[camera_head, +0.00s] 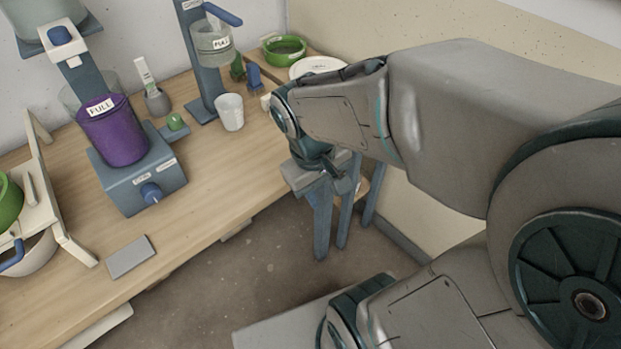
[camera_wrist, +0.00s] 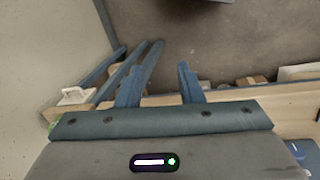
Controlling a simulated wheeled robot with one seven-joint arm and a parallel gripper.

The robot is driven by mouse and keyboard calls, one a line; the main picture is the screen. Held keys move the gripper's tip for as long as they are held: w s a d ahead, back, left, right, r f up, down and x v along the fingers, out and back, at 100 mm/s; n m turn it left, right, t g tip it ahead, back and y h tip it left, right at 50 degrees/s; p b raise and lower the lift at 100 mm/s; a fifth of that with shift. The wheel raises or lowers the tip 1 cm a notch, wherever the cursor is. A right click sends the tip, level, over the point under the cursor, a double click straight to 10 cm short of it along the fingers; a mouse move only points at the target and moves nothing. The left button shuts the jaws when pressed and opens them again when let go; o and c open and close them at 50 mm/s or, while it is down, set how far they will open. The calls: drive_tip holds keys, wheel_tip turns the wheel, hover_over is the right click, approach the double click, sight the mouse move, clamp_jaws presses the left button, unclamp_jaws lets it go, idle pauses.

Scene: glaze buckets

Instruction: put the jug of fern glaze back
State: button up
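My gripper (camera_head: 331,252) hangs fingers-down past the right end of the worktable, over the floor. In the wrist view its two blue fingers (camera_wrist: 159,84) stand apart with nothing between them, so it is open and empty. I cannot pick out a jug that is surely the fern glaze one. A green vessel (camera_head: 9,203) is cut off at the left edge, on a pale wooden stand. A green bowl-like container (camera_head: 284,50) with dark green contents stands at the back, far from my fingers. My arm hides part of the table's right end.
A purple container (camera_head: 115,136) labelled FULL sits on a blue-grey dispenser base (camera_head: 138,181). A grey plate (camera_head: 131,257) lies near the front edge. The table (camera_head: 215,185) is clear mid-front.

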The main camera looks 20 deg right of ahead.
drive_tip(key=a+r+m+t+y, duration=0.2)
drive_tip(key=r, duration=0.1)
drive_tip(key=shift+s+a, duration=0.15)
drive_tip(key=shift+s, duration=0.05)
idle(1.2)
